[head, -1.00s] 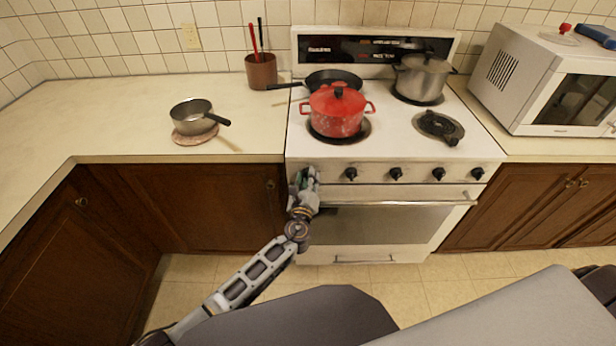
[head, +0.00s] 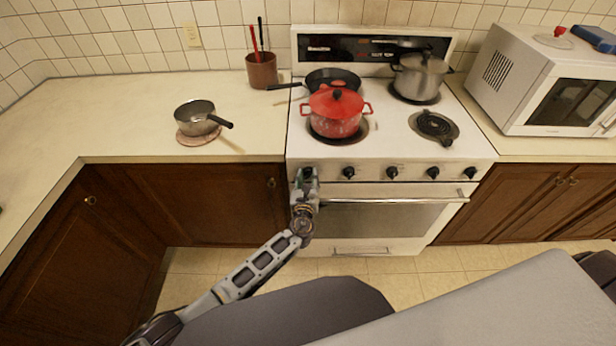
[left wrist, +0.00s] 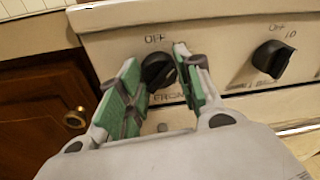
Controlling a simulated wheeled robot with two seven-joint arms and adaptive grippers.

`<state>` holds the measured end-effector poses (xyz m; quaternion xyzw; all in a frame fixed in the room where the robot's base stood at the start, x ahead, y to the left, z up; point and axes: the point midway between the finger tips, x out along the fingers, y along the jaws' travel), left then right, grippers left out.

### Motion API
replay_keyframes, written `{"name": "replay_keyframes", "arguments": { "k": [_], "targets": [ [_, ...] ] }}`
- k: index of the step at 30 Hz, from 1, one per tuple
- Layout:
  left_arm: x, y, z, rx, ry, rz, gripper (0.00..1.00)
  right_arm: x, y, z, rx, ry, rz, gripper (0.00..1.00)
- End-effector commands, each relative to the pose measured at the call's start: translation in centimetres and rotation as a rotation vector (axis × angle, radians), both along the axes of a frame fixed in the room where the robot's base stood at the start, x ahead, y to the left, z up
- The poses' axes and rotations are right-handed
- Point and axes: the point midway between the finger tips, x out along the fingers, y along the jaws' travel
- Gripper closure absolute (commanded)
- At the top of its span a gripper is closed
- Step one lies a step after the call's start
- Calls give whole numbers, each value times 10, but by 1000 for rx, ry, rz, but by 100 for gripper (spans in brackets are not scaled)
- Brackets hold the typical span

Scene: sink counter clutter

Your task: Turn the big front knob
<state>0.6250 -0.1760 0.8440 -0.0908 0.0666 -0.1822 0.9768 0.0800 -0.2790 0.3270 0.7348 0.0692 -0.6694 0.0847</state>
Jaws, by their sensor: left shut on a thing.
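The white stove (head: 480,130) has a row of black knobs along its front panel. The leftmost knob (left wrist: 158,70) sits under an OFF mark in the left wrist view, with partly hidden lettering below it. My left gripper (head: 306,176) is at this knob, its green-padded fingers on either side and shut on it. In the head view the gripper mostly covers the knob. The neighbouring knob (left wrist: 272,58) is clear of the fingers, to the right. My right gripper is not in view.
The oven door handle (head: 400,199) runs just below the knobs, close to my left gripper. A red pot (head: 337,122), a black pan (head: 333,77) and a steel pot (head: 419,78) stand on the stove. A saucepan (head: 196,116) is on the left counter.

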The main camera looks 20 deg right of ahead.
Motion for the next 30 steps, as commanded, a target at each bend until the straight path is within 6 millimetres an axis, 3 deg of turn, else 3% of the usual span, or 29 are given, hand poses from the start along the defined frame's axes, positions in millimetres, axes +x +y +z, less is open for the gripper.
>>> {"name": "replay_keyframes", "arguments": {
  "k": [12,13,18,30],
  "targets": [
    [0,1,-2,9,-1,2,89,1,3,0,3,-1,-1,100],
    [0,1,-2,9,-1,2,63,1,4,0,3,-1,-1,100],
    [0,1,-1,8,-2,1,43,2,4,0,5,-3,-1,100],
    [-1,1,0,7,-2,0,43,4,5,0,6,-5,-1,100]
  ]
}}
